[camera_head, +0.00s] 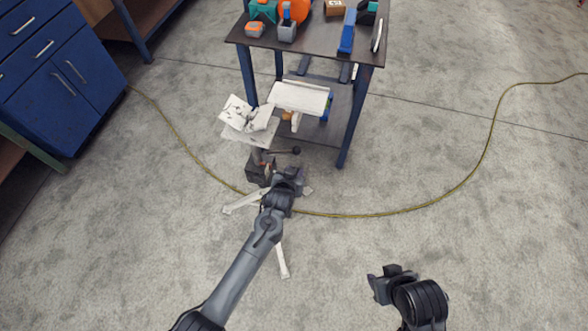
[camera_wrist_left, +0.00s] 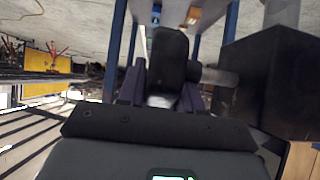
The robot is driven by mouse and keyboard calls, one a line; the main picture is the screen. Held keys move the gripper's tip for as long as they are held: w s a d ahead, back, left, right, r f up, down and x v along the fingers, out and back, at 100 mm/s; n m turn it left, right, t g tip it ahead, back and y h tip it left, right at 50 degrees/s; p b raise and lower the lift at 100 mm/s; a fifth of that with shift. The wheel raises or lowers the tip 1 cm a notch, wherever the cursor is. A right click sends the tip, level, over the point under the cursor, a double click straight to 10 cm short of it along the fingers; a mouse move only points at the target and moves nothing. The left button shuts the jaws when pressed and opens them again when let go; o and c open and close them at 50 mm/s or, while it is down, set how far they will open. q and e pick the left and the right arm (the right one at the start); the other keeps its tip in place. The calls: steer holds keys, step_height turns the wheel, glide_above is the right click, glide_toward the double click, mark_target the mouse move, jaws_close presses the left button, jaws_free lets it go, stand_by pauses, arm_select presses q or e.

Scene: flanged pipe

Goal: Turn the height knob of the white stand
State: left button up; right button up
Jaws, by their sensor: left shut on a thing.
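The white stand (camera_head: 283,262) is near the middle of the head view, its splayed legs on the floor. It has a dark block (camera_head: 257,170) on its column and a white top plate (camera_head: 250,136). My left gripper (camera_head: 288,178) is at the right side of this block. In the left wrist view, the left gripper (camera_wrist_left: 163,92) is shut on a dark rounded knob (camera_wrist_left: 168,52), with a finger on each side. The knob is hidden by the gripper in the head view. My right gripper (camera_head: 384,284) is at the lower right, away from the stand; its finger gap is unclear.
A lever with a black ball (camera_head: 296,150) sticks out just above my left gripper. A workbench (camera_head: 318,50) with tools stands behind the stand. Blue cabinets (camera_head: 60,70) are at the upper left. A yellowish cable (camera_head: 400,210) lies across the floor. The right floor is mostly clear.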

arm_select(q)
steer(key=shift+f, duration=0.1)
steer(key=o, duration=1)
steer(key=shift+c, duration=0.2)
steer(key=p+v, duration=0.5)
steer(key=v, duration=0.6)
steer(key=shift+w, duration=0.15)
